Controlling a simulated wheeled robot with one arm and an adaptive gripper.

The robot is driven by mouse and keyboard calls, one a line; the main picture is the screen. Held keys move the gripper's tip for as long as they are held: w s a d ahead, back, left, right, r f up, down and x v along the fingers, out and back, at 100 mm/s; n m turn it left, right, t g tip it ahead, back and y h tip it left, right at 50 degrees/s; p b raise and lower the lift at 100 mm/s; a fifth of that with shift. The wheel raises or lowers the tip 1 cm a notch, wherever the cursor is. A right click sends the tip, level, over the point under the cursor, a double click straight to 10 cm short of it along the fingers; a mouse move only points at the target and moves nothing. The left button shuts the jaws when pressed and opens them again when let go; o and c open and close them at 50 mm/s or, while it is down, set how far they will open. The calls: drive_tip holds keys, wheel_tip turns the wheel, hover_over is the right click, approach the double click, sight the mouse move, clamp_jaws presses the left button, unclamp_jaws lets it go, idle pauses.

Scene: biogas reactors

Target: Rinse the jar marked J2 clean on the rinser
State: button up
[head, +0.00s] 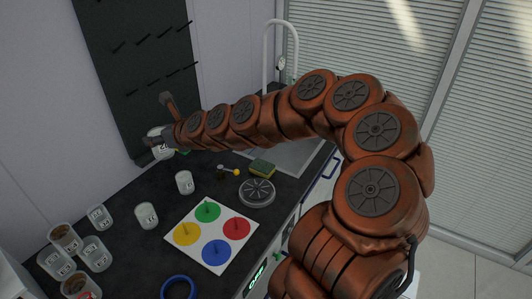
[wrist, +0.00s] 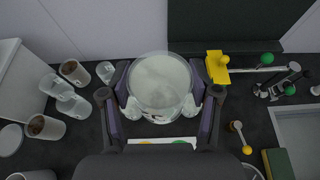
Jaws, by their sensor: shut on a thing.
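My gripper (wrist: 160,108) is shut on a clear jar (wrist: 162,72), with a finger on each side of it. The jar looks upright and pale inside; I cannot read a mark on it. In the head view, my gripper (head: 163,146) and the held jar (head: 155,138) are above the far left part of the counter, near the wall. A round grey spoked disc (head: 257,191), which looks like the rinser, is on the counter near the sink, well to the right of the held jar. My arm partly hides the area behind it.
Two clear jars (head: 184,182) (head: 147,215) stand on the dark counter (head: 170,265), with several more at left, some with brown contents. A white board with four coloured discs (head: 190,216) lies in the middle. A sponge (head: 262,168) and sink (head: 297,155) are at right.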

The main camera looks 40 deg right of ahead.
drive_tip(key=s+d+f+n+g+y+b, duration=0.1)
drive_tip(key=s+d+f+b, duration=0.2)
drive_tip(key=d+f+b, duration=0.3)
drive_tip(key=s+d+f+n+y+b, duration=0.2)
drive_tip(key=s+d+f+b, duration=0.1)
drive_tip(key=d+f+b, duration=0.4)
drive_tip(key=s+d+f+n+g+y+b, duration=0.1)
drive_tip(key=s+d+f+b, duration=0.2)
drive_tip(key=d+f+b, duration=0.4)
drive_tip(key=shift+d+n+g+y+b, duration=0.3)
drive_tip(key=shift+d+y+b, duration=0.1)
drive_tip(key=shift+d+b, duration=2.4)
drive_tip(key=shift+d+f+p, duration=0.15)
drive_tip(key=shift+f+p, duration=0.1)
drive_tip(key=shift+f, duration=0.65)
drive_tip(key=shift+d+f+p, duration=0.1)
drive_tip(key=shift+f+p, duration=0.1)
drive_tip(key=shift+f, duration=0.7)
drive_tip(key=shift+f, duration=0.75)
drive_tip(key=shift+r+p, duration=4.35)
drive_tip(key=shift+r, duration=0.25)
